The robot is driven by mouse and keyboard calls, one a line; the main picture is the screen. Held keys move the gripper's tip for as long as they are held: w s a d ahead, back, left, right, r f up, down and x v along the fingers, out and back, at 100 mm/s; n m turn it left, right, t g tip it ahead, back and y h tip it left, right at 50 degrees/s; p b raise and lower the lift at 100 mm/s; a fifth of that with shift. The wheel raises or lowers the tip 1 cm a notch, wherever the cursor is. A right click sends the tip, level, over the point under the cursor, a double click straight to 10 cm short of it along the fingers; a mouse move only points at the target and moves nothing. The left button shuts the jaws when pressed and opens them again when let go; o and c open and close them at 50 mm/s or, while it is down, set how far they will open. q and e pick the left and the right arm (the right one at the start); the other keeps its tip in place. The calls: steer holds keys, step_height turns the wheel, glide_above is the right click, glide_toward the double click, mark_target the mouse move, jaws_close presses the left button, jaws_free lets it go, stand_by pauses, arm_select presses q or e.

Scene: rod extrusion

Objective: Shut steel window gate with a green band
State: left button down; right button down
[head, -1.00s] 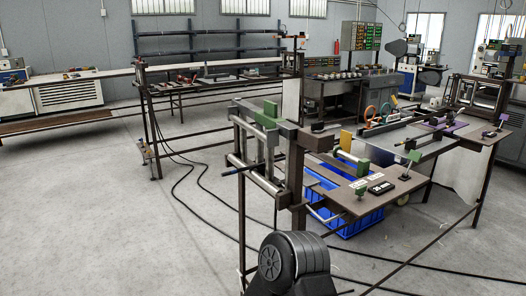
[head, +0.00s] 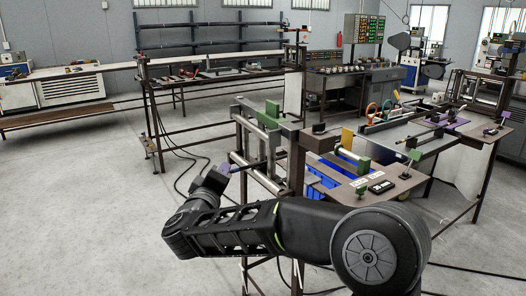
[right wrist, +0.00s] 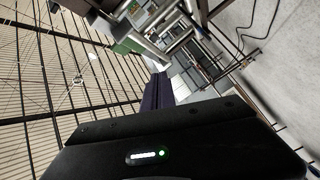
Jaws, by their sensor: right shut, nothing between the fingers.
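The steel window gate (head: 268,178) looks like a frame of steel bars on a dark post stand, at the middle of the head view. A green block (head: 272,109) sits at its top; I cannot make out a separate band. How far the gate stands open is unclear. My right gripper (head: 224,169), with purple fingers, is just left of the frame, shut and empty; whether it touches is unclear. In the right wrist view the purple fingers (right wrist: 157,92) point towards steel bars and a green part (right wrist: 125,36). My left gripper is out of view.
A brown bench (head: 395,180) with green clamps and small tools stands right of the gate, with blue crates (head: 325,178) under it. A long rack table (head: 215,72) is behind. Black cables lie on the floor. The floor at left is clear.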

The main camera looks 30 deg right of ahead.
steer(key=s+d+n+g+h, duration=0.1)
steer(key=n, duration=0.1)
steer(key=s+d+n+g+h, duration=0.1)
steer(key=shift+s+d+r+n, duration=0.15)
steer(key=shift+d+n, duration=0.15)
steer(key=shift+n, duration=0.1)
steer(key=s+d+p+x, duration=0.1)
steer(key=s+x, duration=0.1)
steer(key=x, duration=1.1)
steer(key=shift+d, duration=0.3)
steer(key=shift+s+d, duration=0.1)
steer(key=shift+s, duration=0.05)
